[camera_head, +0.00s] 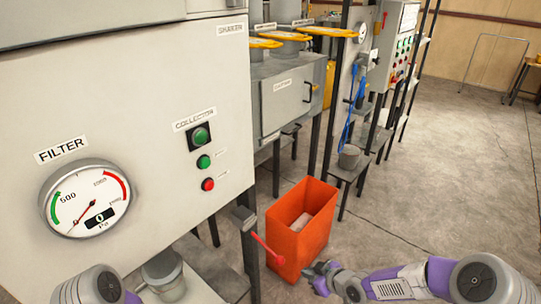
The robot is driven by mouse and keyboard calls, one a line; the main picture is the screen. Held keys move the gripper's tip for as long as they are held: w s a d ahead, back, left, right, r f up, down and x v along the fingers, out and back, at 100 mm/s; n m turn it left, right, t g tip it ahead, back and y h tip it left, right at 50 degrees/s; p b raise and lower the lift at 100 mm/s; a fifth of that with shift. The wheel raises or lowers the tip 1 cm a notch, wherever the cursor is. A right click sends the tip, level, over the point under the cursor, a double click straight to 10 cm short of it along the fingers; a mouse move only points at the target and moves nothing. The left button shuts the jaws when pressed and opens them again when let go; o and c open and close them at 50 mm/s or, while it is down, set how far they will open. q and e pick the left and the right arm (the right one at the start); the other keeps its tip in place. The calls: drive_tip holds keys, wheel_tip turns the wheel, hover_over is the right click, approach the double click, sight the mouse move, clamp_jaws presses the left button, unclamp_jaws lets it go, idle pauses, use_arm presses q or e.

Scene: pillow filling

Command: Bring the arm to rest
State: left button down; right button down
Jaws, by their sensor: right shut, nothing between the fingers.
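My right arm (400,282) comes in from the lower right and reaches left along the bottom of the head view. Its gripper (318,268) is shut and empty, near the lower right side of an orange bin. My left arm (98,287) shows only in part at the lower left edge. Its gripper is out of the frame.
The open orange bin (316,246) stands on the floor with something pale inside. A red-handled lever (262,246) sticks out left of it. A grey cabinet with a FILTER gauge (87,201) fills the left. Concrete floor (450,200) is clear at right.

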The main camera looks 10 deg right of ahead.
drive_tip(key=s+a+f+m+g, duration=0.4)
drive_tip(key=s+f+m, duration=0.1)
drive_tip(key=s+f, duration=0.4)
drive_tip(key=s+a+f+m+g+h, duration=0.1)
drive_tip(key=s+a+f+m+g, duration=0.2)
drive_tip(key=s+f, duration=0.6)
drive_tip(key=s+a+m, duration=0.2)
drive_tip(key=shift+s+f+m+g, duration=0.25)
drive_tip(key=shift+s+m+g, duration=0.05)
drive_tip(key=shift+s+g, duration=0.1)
